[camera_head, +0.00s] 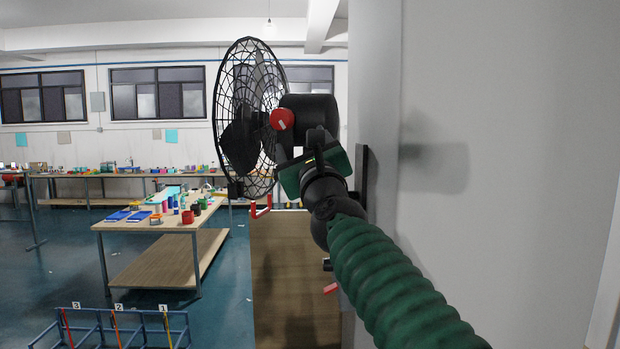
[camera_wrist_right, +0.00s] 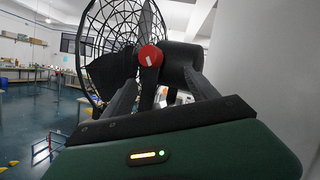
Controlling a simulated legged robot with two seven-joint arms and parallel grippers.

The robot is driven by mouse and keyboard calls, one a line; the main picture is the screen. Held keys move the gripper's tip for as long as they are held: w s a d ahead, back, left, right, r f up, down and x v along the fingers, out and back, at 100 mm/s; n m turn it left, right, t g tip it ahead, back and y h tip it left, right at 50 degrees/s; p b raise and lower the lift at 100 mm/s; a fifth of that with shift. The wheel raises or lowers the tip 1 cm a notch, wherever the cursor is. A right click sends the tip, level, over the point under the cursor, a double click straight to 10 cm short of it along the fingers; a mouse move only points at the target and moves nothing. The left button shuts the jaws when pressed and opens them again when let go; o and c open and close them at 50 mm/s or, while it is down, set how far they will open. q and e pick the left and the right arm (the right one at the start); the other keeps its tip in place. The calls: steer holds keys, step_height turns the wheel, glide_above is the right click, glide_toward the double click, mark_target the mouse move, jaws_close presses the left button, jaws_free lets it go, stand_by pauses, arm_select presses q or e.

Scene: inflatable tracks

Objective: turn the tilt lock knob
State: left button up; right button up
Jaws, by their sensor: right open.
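The tilt lock knob (camera_head: 282,119) is red and round, on the side of a black fan (camera_head: 246,118) with a wire cage. In the right wrist view the knob (camera_wrist_right: 151,56) carries a pale mark and shows between the two fingers. My right gripper (camera_head: 300,142) is open, just below and to the right of the knob in the head view. In the right wrist view its fingers (camera_wrist_right: 156,80) stand apart on either side of the knob's line. I cannot tell whether they touch it. My left gripper is not in view.
A grey wall (camera_head: 510,130) stands close on the right, beside my right arm. A wooden surface (camera_head: 285,265) lies below the fan. A table (camera_head: 170,222) with cups and blue trays stands to the left. A blue rack (camera_head: 95,325) with numbered slots is at the lower left.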

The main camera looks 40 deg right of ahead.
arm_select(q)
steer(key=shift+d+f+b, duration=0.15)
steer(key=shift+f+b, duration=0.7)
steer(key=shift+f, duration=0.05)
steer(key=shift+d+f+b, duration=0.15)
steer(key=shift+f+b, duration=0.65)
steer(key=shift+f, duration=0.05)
arm_select(e)
steer(key=v, duration=0.9)
steer(key=shift+a+f, duration=0.15)
steer(key=shift+f, duration=0.2)
